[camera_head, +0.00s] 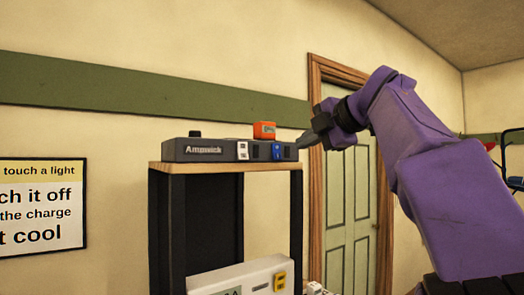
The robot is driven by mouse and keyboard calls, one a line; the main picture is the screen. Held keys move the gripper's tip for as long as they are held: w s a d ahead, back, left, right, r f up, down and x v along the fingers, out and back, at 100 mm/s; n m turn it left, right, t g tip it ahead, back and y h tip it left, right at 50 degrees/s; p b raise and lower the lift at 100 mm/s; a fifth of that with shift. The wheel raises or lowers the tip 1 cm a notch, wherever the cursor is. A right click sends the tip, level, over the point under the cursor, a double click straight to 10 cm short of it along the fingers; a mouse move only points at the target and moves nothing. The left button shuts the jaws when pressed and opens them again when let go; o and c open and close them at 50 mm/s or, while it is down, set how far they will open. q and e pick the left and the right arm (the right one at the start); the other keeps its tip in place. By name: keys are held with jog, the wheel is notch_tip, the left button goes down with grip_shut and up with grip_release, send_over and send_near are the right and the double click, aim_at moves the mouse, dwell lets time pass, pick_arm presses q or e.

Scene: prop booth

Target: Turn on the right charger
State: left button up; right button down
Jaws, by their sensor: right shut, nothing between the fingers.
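A long dark grey charger labelled "Ampwick" (205,150) lies on top of a wood-topped stand. Its front has a white panel (242,150) and, further right, a small blue panel (277,152) beside a dark slot. A black knob (195,134) and an orange block (264,130) are on its top. My right gripper (304,141), on my purple arm, is shut and empty. Its tips point left at the charger's right end; I cannot tell whether they touch it. My left gripper is out of view.
The stand has a wooden top (225,167) and dark sides. A white unit with a yellow part (243,278) sits lower in it. A green door (350,215) is behind, a sign (40,207) hangs left, and a red item (489,146) shows far right.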

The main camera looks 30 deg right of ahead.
aim_at(278, 157)
jog(key=p+x, duration=0.1)
jog(key=x, duration=0.7)
jog(key=shift+w+p, duration=0.1)
jog(key=shift+p, duration=0.25)
